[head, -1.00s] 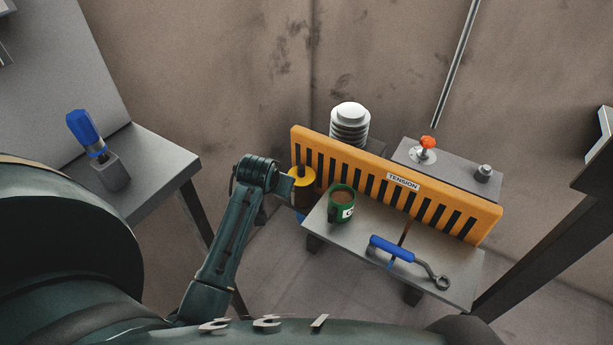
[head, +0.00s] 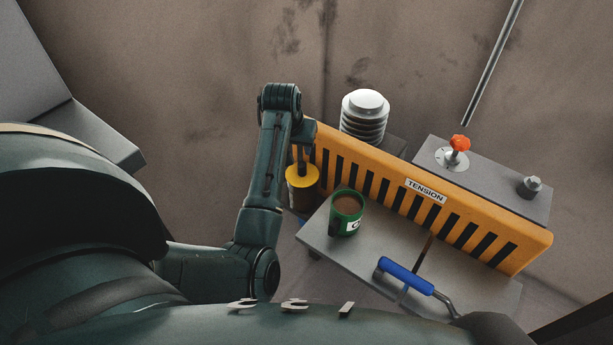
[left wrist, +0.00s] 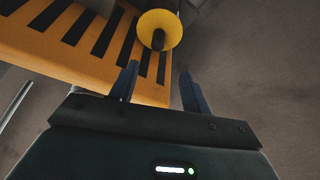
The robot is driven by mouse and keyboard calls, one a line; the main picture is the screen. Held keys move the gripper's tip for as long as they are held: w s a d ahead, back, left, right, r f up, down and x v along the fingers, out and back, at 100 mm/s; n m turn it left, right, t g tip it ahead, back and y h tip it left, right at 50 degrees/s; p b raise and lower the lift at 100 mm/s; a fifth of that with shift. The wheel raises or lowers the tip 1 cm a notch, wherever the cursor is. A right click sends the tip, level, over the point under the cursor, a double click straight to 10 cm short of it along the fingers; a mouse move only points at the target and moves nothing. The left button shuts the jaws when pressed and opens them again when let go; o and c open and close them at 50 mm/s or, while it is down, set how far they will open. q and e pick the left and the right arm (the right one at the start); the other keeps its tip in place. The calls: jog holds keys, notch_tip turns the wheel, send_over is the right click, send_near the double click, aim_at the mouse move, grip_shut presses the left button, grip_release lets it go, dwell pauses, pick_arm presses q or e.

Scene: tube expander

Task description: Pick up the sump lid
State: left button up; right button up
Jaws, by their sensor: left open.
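The sump lid seems to be the yellow round lid (head: 302,176) with a dark knob, sitting on a brown cylindrical vessel (head: 302,198) at the left end of the orange guard. The fingers are empty and seem apart from the knob. My right gripper is not in view.
An orange slotted guard (head: 462,226) marked TENSION stands close beside the lid. A green mug (head: 346,222) and a blue-handled tool (head: 405,276) are on the grey table (head: 345,262). Behind the guard are a ribbed white-topped cylinder (head: 365,115) and a red-knobbed valve (head: 459,144).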

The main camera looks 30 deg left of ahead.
aim_at(302, 164)
pick_arm(q)
jog(key=b+x, duration=0.1)
jog(key=x, duration=0.6)
jog(key=shift+b, duration=0.35)
jog(key=shift+w+a+f, duration=0.1)
jog(key=shift+w+f, duration=0.1)
jog(key=shift+f, duration=0.3)
jog(key=b+x, duration=0.1)
jog(key=x, duration=0.2)
jog(key=shift+w+f+b, duration=0.2)
jog(key=shift+f+b, duration=0.1)
jog(key=shift+b, duration=0.1)
jog(key=shift+w+f, duration=0.15)
jog(key=shift+f, duration=0.2)
jog(key=shift+w+f, duration=0.1)
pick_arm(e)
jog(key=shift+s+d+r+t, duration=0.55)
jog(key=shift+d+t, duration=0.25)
pick_arm(q)
jog(key=shift+c, duration=0.4)
grip_shut()
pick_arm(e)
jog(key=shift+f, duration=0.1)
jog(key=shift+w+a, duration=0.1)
